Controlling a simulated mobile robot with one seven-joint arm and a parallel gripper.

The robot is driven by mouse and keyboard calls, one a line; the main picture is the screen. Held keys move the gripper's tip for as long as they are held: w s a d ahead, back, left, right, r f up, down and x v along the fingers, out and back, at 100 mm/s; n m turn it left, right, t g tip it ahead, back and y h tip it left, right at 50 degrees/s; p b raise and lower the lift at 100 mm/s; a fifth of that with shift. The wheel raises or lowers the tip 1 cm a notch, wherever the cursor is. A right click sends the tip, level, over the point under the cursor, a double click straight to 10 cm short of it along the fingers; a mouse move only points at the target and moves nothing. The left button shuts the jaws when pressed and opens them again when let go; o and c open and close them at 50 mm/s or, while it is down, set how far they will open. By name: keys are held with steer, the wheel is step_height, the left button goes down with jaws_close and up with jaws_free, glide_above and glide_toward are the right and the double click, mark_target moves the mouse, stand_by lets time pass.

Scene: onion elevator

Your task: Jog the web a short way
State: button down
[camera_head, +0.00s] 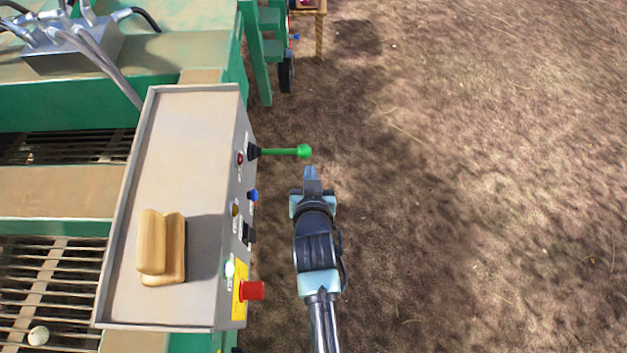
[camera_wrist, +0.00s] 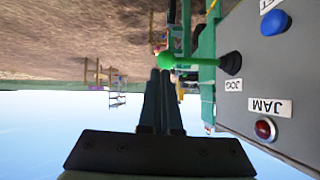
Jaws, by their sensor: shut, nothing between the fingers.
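The jog lever (camera_head: 303,151) is a green rod with a round green knob, sticking out to the right from the side of a grey control box (camera_head: 185,110). In the wrist view, which is upside down, its knob (camera_wrist: 167,60) lies by my fingertips, and the label JOG is beside its black base. My gripper (camera_head: 311,172) is shut and empty, with its fingertips just below the knob in the head view. I cannot tell whether they touch it. The web itself is not clearly seen; slatted grates (camera_head: 45,290) show at left.
The box side also carries a red JAM lamp (camera_wrist: 265,129), a blue button (camera_head: 252,195), a black switch (camera_head: 249,232) and a large red button (camera_head: 252,290) on yellow. Open dirt ground (camera_head: 480,180) spreads to the right.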

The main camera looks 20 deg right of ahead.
steer(key=shift+d+v, duration=0.2)
steer(key=shift+v, duration=1.8)
steer(key=shift+s, duration=0.1)
steer(key=w+a+r+t, duration=0.1)
steer(key=w+r+t, duration=0.25)
steer(key=r, duration=0.75)
steer(key=w+a+r+n+t, duration=0.15)
steer(key=w+r, duration=0.25)
steer(key=r, duration=0.6)
steer(key=w+a+r+t, duration=0.1)
steer(key=w+r+t, duration=0.25)
steer(key=r, duration=0.75)
steer(key=s+a+r+t+y, duration=0.1)
steer(key=s+r, duration=0.3)
steer(key=r, duration=0.7)
steer(key=s+a+r+n+t+y, duration=0.1)
steer(key=s+r+t, duration=0.3)
steer(key=r, duration=0.7)
steer(key=s+a+r+n+t, duration=0.1)
steer(key=s+a+r+t, duration=0.2)
steer(key=r, duration=0.8)
steer(key=shift+s+y, duration=0.4)
steer(key=shift+s, duration=0.8)
steer(key=shift+r, duration=0.1)
